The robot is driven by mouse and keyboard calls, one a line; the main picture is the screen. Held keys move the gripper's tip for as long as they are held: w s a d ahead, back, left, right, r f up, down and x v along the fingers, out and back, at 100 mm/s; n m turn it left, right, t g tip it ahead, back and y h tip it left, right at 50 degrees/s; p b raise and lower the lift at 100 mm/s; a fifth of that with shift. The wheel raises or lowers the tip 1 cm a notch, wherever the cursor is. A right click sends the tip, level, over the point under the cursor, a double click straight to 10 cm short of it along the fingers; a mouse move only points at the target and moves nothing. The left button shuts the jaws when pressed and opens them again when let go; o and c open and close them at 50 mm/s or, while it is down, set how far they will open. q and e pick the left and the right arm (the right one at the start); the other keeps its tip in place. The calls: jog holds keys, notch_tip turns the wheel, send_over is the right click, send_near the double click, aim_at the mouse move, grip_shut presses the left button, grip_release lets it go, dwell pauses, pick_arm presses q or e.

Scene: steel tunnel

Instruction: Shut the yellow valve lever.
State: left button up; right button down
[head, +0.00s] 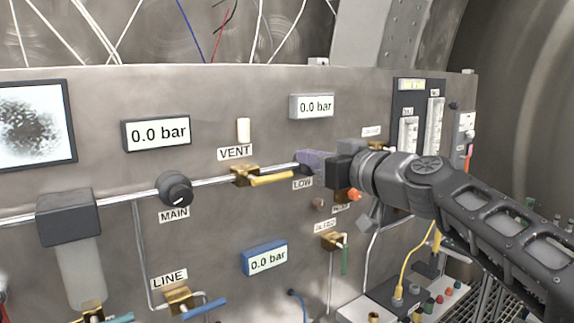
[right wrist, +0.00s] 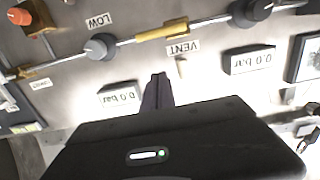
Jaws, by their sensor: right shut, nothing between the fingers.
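The lever points right, close to the line of the pipe. In the right wrist view the lever (right wrist: 162,32) lies nearly along the pipe. My right gripper (head: 306,160) is to the right of the lever, in front of the panel near the LOW label. Its purple fingers (right wrist: 158,82) are shut and empty, apart from the lever. My left gripper is not in view.
A MAIN knob (head: 175,189) is left on the same pipe. A LOW knob (right wrist: 100,46) is close to my right fingers. Pressure displays (head: 157,133) surround the pipe. A blue LINE lever (head: 204,308) and a green-handled valve (head: 344,258) are lower down.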

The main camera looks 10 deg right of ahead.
jog(key=p, duration=0.4)
send_over(288, 174)
jog(key=s, duration=0.3)
pick_arm(q)
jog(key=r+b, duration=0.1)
jog(key=b, duration=0.2)
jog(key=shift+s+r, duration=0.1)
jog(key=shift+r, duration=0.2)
pick_arm(e)
jog(key=f, duration=0.2)
jog(key=a+f, duration=0.1)
jog(key=f, duration=0.1)
jog(key=shift+f, duration=0.15)
